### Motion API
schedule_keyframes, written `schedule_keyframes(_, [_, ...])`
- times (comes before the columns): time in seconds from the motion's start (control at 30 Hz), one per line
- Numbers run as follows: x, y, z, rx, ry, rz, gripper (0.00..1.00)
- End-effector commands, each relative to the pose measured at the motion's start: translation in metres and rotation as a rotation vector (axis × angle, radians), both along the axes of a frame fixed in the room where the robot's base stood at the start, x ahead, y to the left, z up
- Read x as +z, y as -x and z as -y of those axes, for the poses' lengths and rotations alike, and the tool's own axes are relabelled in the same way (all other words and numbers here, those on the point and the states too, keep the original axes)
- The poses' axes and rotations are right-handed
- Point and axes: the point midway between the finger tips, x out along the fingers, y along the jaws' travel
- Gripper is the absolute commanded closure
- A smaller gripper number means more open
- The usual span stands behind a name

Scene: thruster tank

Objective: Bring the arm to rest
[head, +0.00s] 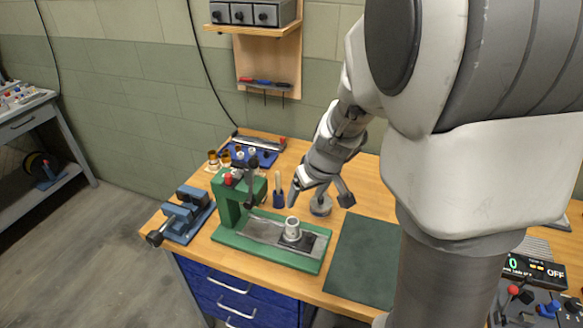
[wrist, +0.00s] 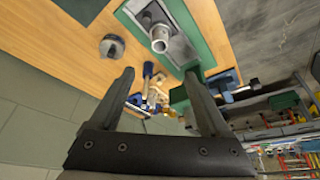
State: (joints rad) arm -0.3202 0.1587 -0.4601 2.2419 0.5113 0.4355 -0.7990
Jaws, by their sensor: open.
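My gripper (head: 318,192) hangs above the workbench, behind and to the right of the green press. In the wrist view its two fingers (wrist: 166,88) are spread wide apart, with nothing held between them. My arm reaches from the right side of the head view down toward the bench. A grey metal cylinder (head: 292,228) stands on the bed of the green press (head: 268,240); it also shows in the wrist view (wrist: 160,38). A round grey piece (head: 320,207) sits on the bench beneath my gripper and appears apart from the fingers in the wrist view (wrist: 112,46).
A blue vise (head: 186,215) stands at the bench's left edge. A dark green mat (head: 362,262) lies right of the press. A shelf (head: 255,28) is on the wall. A control box (head: 535,270) is at right.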

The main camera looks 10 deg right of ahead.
Motion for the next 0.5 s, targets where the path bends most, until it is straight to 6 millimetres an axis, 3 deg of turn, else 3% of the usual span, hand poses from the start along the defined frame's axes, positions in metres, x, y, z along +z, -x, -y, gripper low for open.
schedule_keyframes(0.27, [0.013, 0.008, -0.005, -0.006, -0.03, 0.006, 0.2])
schedule_keyframes(0.5, [0.06, 0.046, -0.022, -0.03, -0.112, 0.02, 0.2])
